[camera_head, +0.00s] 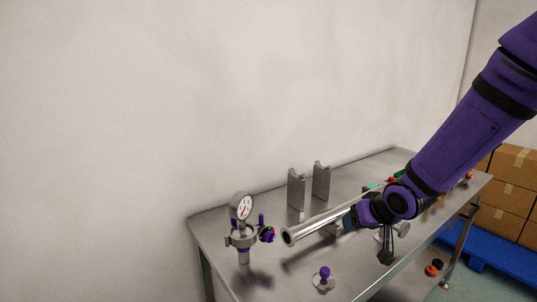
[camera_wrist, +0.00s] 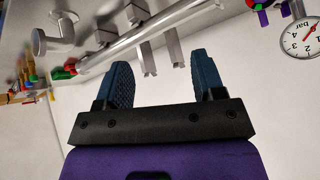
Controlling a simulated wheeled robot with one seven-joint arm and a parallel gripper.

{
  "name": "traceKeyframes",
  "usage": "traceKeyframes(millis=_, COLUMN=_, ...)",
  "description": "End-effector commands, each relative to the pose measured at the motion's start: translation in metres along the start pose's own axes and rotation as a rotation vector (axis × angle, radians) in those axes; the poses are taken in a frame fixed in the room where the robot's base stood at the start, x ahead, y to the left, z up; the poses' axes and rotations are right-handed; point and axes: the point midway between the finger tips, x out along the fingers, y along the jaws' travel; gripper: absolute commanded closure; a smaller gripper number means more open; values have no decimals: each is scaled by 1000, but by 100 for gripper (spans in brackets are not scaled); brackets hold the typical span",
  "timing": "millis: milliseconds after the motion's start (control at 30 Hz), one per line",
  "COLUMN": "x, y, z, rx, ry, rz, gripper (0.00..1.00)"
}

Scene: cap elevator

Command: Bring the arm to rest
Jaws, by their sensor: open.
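My purple arm (camera_head: 455,140) reaches in from the upper right over a steel table. My gripper (camera_wrist: 160,75) shows in the wrist view with two blue ribbed fingers spread apart and nothing between them. In the head view the fingers are hard to make out beside the wrist. A steel pipe with a flanged end (camera_head: 310,226) lies in front of my wrist in the head view. It crosses beyond the fingertips in the wrist view (camera_wrist: 140,38). I cannot tell how the pipe is supported.
Two grey notched stands (camera_head: 297,188) rise from the table (camera_head: 215,222). A pressure gauge (camera_head: 242,207) on a fitting stands at the left end. A purple-knobbed part (camera_head: 324,276) sits near the front edge. Cardboard boxes (camera_head: 512,180) on a blue pallet (camera_head: 495,258) stand at right.

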Motion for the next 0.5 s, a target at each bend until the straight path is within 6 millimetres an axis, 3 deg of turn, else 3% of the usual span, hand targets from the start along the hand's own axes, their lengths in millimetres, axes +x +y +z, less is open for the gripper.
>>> traceKeyframes(millis=233, x=-77, y=18, z=-8, rx=-33, ry=-38, rz=182, gripper=37)
traceKeyframes(millis=500, x=-164, y=24, z=2, rx=-8, ry=-88, rz=298, gripper=37)
